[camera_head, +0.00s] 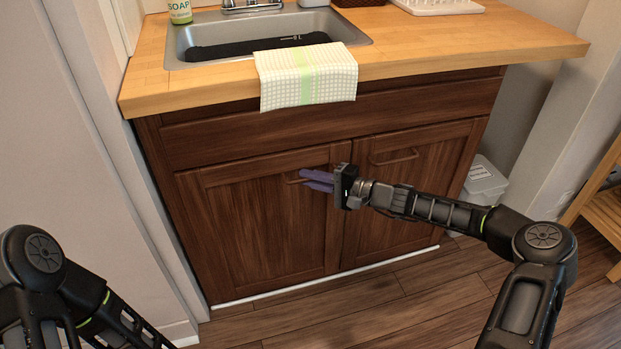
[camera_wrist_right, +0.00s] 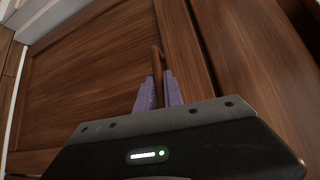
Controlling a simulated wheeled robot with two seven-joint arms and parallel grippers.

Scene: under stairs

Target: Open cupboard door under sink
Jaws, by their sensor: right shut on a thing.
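The cupboard under the sink has two dark brown wooden doors, and both look closed. My right gripper (camera_head: 318,181) is at the upper right part of the left door (camera_head: 250,225), its purple fingers shut on that door's handle. In the right wrist view the brown handle (camera_wrist_right: 156,58) rises from between the two purple fingers (camera_wrist_right: 158,90). The right door (camera_head: 400,215) has its own handle (camera_head: 394,158), which is free. Of my left arm only dark links show at the lower left; its gripper is out of view.
A wooden countertop (camera_head: 215,95) with a sink (camera_head: 185,45) overhangs the doors. A checked towel (camera_head: 307,77) hangs over its front edge. A white bin (camera_head: 484,180) stands right of the cupboard. A wall borders the left side. The wooden floor in front is clear.

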